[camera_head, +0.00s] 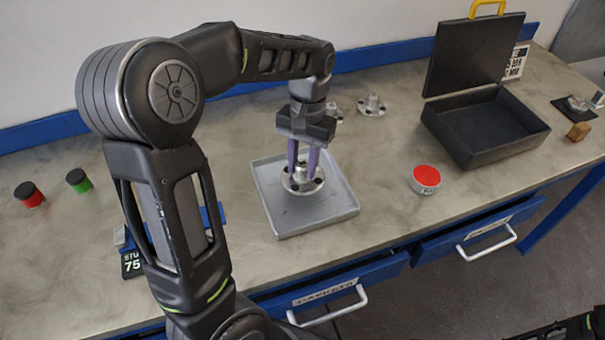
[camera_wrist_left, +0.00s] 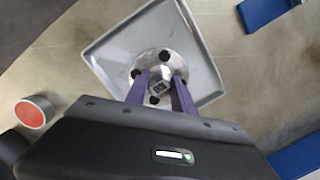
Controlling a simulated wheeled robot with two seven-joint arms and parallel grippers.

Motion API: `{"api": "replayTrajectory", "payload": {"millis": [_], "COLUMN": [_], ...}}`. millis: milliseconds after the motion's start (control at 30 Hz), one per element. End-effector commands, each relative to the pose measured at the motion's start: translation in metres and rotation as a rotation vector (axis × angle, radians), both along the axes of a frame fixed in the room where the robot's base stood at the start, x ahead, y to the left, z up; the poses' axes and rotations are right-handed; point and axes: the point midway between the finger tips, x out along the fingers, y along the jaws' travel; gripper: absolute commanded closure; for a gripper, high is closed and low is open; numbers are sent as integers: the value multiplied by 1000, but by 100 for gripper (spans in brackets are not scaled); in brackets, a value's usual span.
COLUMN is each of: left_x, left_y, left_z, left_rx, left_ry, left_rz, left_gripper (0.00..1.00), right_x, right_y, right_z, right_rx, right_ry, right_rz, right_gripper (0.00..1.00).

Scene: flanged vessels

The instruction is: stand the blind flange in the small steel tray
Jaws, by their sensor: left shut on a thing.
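The small steel tray (camera_head: 329,213) lies on the bench in the middle of the head view, and its rim also shows in the left wrist view (camera_wrist_left: 113,35). The blind flange (camera_head: 303,188) is a round steel disc with bolt holes and a raised hub, seen over the tray's floor. It also shows in the left wrist view (camera_wrist_left: 163,62). My left gripper (camera_head: 303,168) points down with its purple fingers shut on the flange's hub. I cannot tell whether the flange touches the tray floor. In the left wrist view the fingers (camera_wrist_left: 162,90) flank the hub. My right gripper is not in view.
Two other flanges (camera_head: 371,106) stand behind the tray, one partly hidden by my arm. A red-topped tin (camera_head: 425,179) sits to the right, and an open black case (camera_head: 487,128) beyond it. Bench is clear between tray and tin.

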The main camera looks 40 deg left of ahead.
Motion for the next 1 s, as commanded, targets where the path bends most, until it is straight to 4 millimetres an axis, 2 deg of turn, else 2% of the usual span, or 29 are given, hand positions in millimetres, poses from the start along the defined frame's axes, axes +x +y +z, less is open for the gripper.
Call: {"api": "replayTrajectory", "payload": {"millis": [233, 567, 967, 1000], "left_x": [0, 0, 0, 0], "left_y": [0, 0, 0, 0], "left_z": [-1, -35, -40, -40], "left_rx": [0, 0, 0, 0], "left_ry": [-2, 0, -2, 0], "left_rz": [0, 0, 0, 0], "left_gripper": [100, 100, 100, 68], "right_x": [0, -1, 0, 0], "right_y": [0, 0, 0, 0], "right_z": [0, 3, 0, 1], "right_rx": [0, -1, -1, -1], "right_ry": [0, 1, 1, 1], "right_rz": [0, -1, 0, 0], "right_gripper": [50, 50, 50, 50]}}
